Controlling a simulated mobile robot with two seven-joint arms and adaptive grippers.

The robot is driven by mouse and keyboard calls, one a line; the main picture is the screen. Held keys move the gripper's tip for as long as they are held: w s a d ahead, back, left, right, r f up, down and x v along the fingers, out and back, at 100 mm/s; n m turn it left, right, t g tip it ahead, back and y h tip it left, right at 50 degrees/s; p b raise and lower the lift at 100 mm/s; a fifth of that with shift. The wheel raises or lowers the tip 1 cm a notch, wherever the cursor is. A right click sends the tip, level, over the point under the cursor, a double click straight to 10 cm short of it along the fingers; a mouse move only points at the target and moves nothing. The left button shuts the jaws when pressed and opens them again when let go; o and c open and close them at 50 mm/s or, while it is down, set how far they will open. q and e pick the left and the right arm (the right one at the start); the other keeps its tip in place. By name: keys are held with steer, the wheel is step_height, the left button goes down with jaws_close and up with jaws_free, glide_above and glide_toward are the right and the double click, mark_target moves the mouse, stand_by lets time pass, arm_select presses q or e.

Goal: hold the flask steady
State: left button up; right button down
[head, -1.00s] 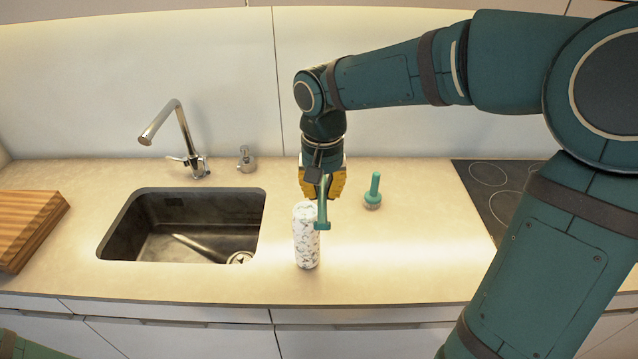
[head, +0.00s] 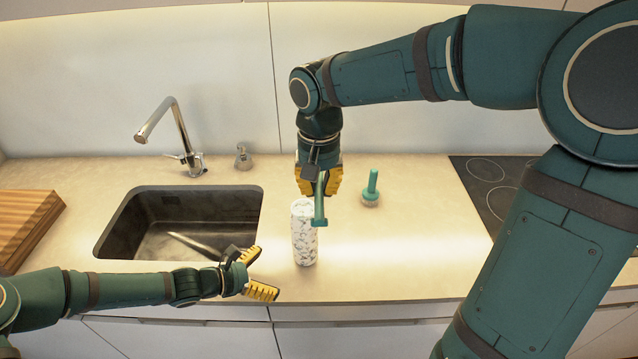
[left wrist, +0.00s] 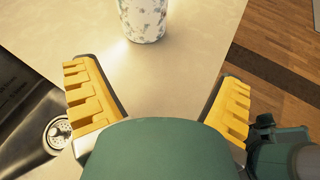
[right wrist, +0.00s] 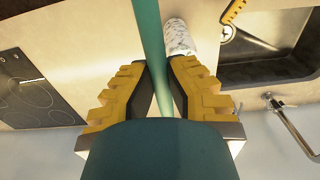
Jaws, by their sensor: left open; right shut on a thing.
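The flask (head: 304,236) is a white speckled cylinder standing upright on the counter, right of the sink. It also shows at the top of the left wrist view (left wrist: 144,18) and in the right wrist view (right wrist: 178,38). My left gripper (head: 262,273) is open and empty, to the left of the flask and apart from it, its fingers spread toward it. The tool's handle also shows between the fingers in the right wrist view (right wrist: 152,50).
A teal-handled brush (head: 371,190) stands on the counter to the right. The sink (head: 110,240) with its faucet (head: 178,135) lies left. A wooden board (head: 25,225) is at the far left, a cooktop (head: 490,185) at the right.

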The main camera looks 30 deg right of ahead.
mark_target(296, 252)
arm_select(q)
steer(key=shift+w+d+r+n+t+h, duration=0.4)
steer(key=shift+w+d+r+n+h, duration=0.3)
steer(key=shift+w+d+n, duration=0.25)
steer(key=shift+x, duration=4.75)
steer(key=shift+f, duration=0.1)
steer(key=c, duration=1)
steer(key=shift+c, duration=0.2)
